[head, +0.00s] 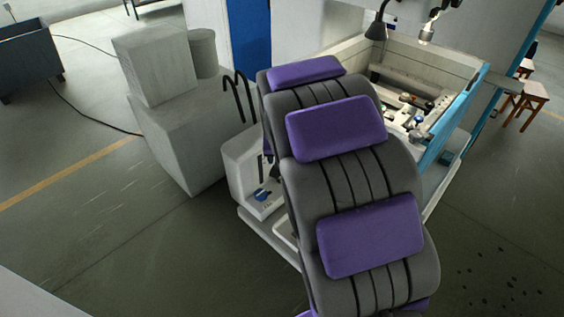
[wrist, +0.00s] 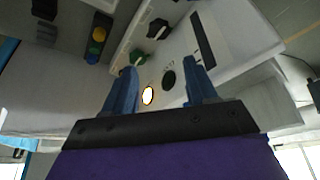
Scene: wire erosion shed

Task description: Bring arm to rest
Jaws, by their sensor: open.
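My gripper (wrist: 158,68) shows in the wrist view as two blue fingers set apart, with nothing held between them. The fingers point toward a pale control panel (wrist: 228,58). A bright white oval (wrist: 148,95) and a dark round spot (wrist: 169,79) show between and just beyond the fingers. I cannot tell whether the fingers touch the panel. In the head view my grey arm with purple pads fills the middle, and I cannot make out the gripper there.
Grey blocks (head: 165,120) stand left of my arm. An open machine tub (head: 470,75) stands behind right. Wooden stools (head: 530,92) stand far right. The floor at left is mostly clear, crossed by a cable (head: 85,115).

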